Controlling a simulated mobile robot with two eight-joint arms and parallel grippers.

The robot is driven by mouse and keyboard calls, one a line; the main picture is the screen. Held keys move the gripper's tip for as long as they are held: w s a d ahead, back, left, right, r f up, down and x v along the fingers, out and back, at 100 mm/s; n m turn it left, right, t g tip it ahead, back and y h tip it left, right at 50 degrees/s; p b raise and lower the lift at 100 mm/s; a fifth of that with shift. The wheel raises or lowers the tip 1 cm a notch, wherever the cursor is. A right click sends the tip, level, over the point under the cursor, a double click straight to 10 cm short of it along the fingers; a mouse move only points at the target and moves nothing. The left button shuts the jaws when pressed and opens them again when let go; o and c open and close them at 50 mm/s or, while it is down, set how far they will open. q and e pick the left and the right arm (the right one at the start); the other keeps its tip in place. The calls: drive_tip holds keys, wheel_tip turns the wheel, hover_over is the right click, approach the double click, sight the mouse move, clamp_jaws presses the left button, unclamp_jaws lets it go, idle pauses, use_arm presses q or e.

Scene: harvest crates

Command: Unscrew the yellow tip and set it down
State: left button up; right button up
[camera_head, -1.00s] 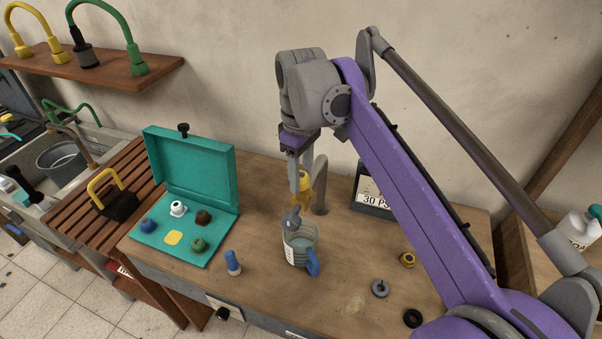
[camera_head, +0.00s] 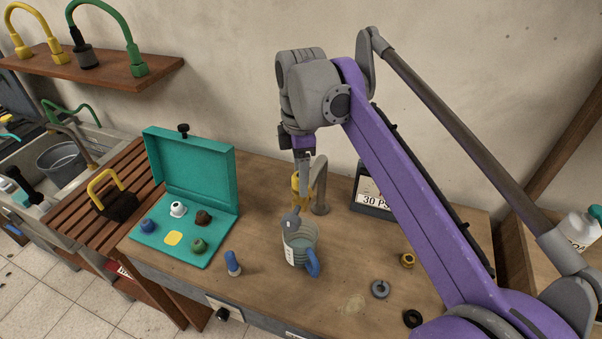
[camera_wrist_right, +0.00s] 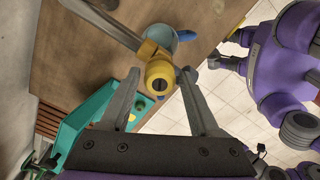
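The yellow tip (camera_head: 297,184) is at the end of a grey bent spout (camera_head: 320,185), above a grey mug (camera_head: 298,250) with a blue handle. My right gripper (camera_head: 301,180) is at the tip from above. In the right wrist view, the yellow tip (camera_wrist_right: 160,73) sits between the spread fingers of my right gripper (camera_wrist_right: 160,78), with gaps on both sides. A small grey piece (camera_head: 291,218) shows at the mug's rim; I cannot tell what it is. My left gripper is outside the head view; small dark parts of my body in the wrist view are too unclear to read.
An open teal case (camera_head: 190,165) with several small caps stands left on the workbench (camera_head: 265,290). A blue-topped piece (camera_head: 232,264) stands in front of it. A brass nut (camera_head: 407,261), grey ring (camera_head: 380,289) and black ring (camera_head: 413,318) lie right. A pressure sign (camera_head: 372,200) stands behind.

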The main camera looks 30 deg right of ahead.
drive_tip(key=m, duration=0.6)
drive_tip(key=shift+m, duration=0.3)
drive_tip(key=m, duration=0.5)
drive_tip(key=c, duration=0.8)
drive_tip(key=shift+o, duration=0.2)
drive_tip(key=n, duration=0.5)
drive_tip(key=shift+n, duration=0.4)
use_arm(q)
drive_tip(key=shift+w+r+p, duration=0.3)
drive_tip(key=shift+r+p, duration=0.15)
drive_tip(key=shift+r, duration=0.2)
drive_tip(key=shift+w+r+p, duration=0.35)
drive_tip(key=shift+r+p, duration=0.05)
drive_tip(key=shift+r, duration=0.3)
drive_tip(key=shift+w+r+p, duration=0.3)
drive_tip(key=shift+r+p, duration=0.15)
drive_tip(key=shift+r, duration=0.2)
use_arm(e)
drive_tip(key=shift+r, duration=2.3)
